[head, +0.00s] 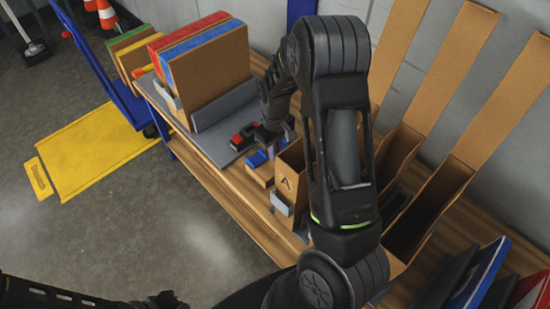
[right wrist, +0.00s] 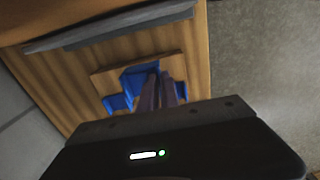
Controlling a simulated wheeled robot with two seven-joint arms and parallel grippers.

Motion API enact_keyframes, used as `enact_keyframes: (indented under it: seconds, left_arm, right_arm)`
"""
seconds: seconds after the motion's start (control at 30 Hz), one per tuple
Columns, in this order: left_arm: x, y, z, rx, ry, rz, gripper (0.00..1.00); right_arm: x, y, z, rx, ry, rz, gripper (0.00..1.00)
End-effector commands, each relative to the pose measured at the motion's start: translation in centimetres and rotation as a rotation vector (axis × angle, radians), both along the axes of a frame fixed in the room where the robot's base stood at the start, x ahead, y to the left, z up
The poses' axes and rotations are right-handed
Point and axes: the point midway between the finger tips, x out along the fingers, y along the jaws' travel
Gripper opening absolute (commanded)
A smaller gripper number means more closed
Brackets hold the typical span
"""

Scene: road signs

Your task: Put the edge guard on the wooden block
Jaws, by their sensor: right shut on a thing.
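The blue edge guard (head: 257,159) is at the top of the small wooden block (head: 262,174) on the bench, just left of the box marked "A". My right gripper (head: 280,146) reaches down over it, its fingers partly hidden by my arm. In the right wrist view the fingers (right wrist: 163,88) are close together on the blue edge guard (right wrist: 138,74), with the wooden block (right wrist: 168,64) right behind it. The fingers hide part of the contact, so I cannot tell whether the guard is fully seated. My left arm shows dark at the bottom left; its fingers are not clear.
A cardboard box marked "A" (head: 290,172) stands close to the right of the block. A red and black item (head: 244,136) lies behind it. Upright boards (head: 212,66) stand at the left of the wooden bench (head: 232,194). Tall open cardboard bins (head: 432,204) stand at the right.

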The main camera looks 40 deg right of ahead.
Motion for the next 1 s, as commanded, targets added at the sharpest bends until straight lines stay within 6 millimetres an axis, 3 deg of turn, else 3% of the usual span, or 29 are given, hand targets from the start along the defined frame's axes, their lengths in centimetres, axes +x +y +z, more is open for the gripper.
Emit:
enact_keyframes:
  seconds: [0.17,0.47,1.0]
  left_arm:
    - [0.0,0.0,0.0,0.000,0.000,0.000,0.00]
    - [0.0,0.0,0.3,0.000,0.000,0.000,0.00]
    - [0.0,0.0,-0.6,0.000,0.000,0.000,0.00]
  right_arm:
    - [0.0,0.0,-0.3,0.000,0.002,0.000,0.00]
    - [-0.1,0.0,-3.7,0.001,0.002,0.000,0.00]
    - [0.0,0.0,-4.7,0.000,0.000,0.000,0.00]
